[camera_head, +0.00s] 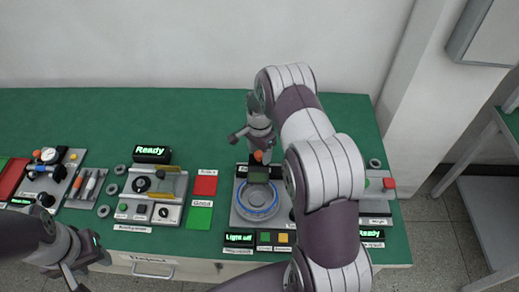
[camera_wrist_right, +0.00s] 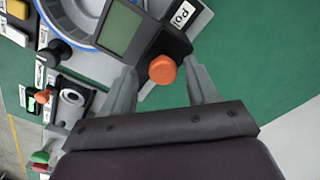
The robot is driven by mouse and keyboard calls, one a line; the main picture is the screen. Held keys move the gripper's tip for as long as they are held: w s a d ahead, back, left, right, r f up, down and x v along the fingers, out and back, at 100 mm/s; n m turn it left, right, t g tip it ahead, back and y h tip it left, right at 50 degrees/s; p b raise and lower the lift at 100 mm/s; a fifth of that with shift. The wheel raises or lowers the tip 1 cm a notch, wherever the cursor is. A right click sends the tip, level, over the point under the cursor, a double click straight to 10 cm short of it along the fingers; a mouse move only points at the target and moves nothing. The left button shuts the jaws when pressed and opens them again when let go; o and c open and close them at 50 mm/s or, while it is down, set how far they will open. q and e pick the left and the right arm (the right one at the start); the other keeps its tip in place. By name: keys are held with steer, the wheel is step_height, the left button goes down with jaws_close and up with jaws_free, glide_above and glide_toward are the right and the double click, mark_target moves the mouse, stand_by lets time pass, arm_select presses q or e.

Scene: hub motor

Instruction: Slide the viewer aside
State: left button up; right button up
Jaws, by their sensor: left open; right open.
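The viewer (camera_head: 258,174) is a dark block with a grey-green screen, set over a round station with a blue ring (camera_head: 256,208). An orange knob (camera_wrist_right: 163,69) sticks out of the viewer's near side in the right wrist view, where the screen (camera_wrist_right: 122,27) also shows. My right gripper (camera_head: 259,150) is open at the viewer's back end. Its two fingers stand on either side of the knob, with gaps visible. My left gripper (camera_head: 72,268) is open and empty at the lower left, near the table's front edge. My right arm hides part of the station's right side.
A panel reading "Light off" (camera_head: 239,238) with green and yellow buttons sits in front of the station. Red (camera_head: 205,185) and green (camera_head: 199,217) pads lie to its left, beside a fixture under a "Ready" display (camera_head: 151,154). The green table behind is clear.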

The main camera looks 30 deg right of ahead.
steer(key=shift+w, duration=0.15)
steer(key=shift+w+f, duration=0.1)
steer(key=c, duration=0.3)
jaws_close()
arm_select(q)
steer(key=shift+w+a+f, duration=0.1)
steer(key=shift+w+f, duration=0.15)
steer(key=shift+w, duration=0.1)
arm_select(e)
steer(key=s+d, duration=0.5)
steer(key=d, duration=0.4)
steer(key=shift+s+d+r, duration=0.2)
steer(key=shift+s+d, duration=0.1)
steer(key=shift+d, duration=0.1)
steer(key=shift+o, duration=1.3)
jaws_free()
steer(key=shift+s, duration=0.1)
arm_select(q)
steer(key=shift+s+d+r, duration=0.1)
steer(key=shift+s+d, duration=0.1)
arm_select(e)
steer(key=shift+o, duration=0.2)
steer(key=shift+s, duration=0.2)
